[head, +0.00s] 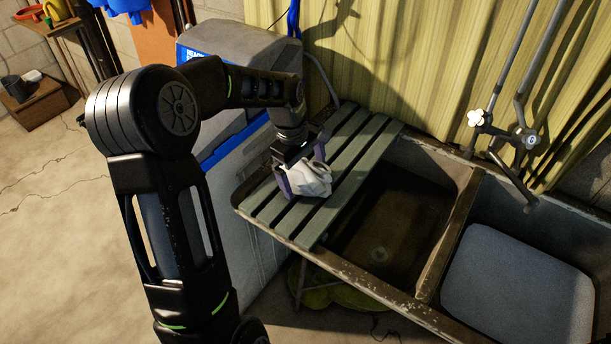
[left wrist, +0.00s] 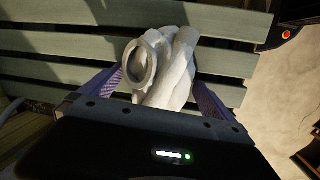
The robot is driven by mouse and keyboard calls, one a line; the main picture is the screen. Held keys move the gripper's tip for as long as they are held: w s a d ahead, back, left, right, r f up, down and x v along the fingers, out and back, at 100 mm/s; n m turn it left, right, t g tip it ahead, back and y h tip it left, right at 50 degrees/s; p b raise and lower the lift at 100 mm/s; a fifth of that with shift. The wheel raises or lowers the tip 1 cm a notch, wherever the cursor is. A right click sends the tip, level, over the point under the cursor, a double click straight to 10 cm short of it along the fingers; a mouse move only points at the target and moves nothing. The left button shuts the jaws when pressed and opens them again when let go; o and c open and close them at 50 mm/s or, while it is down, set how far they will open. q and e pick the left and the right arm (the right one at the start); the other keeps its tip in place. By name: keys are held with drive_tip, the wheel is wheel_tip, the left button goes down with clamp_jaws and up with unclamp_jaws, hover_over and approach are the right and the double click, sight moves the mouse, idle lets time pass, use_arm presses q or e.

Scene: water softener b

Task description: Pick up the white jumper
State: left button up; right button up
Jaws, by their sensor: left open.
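The white jumper (head: 309,178) is a crumpled white bundle lying on the green slatted board (head: 350,150) over the left end of the sink. In the left wrist view the jumper (left wrist: 168,72) shows a round, ring-like opening at its upper left. My left gripper (head: 300,170) is over the jumper, pointing down. In the left wrist view its purple fingers (left wrist: 152,95) are spread wide, one on each side of the jumper, with the jumper between them. Whether the fingers touch the cloth cannot be told. My right gripper is not in view.
The double sink has an open brown left basin (head: 390,225) and a right basin with a pale grey slab (head: 515,290). Taps (head: 505,135) rise behind it, before a yellow curtain (head: 400,50). A grey and blue water softener (head: 235,60) stands left of the board.

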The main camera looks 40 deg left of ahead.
sight(304, 166)
use_arm(q)
drive_tip(key=shift+c, duration=0.2)
drive_tip(key=c, duration=1.5)
drive_tip(key=shift+r, duration=0.15)
wheel_tip(304, 166, up, 10)
drive_tip(key=shift+f+b, duration=0.1)
drive_tip(key=shift+b, duration=0.35)
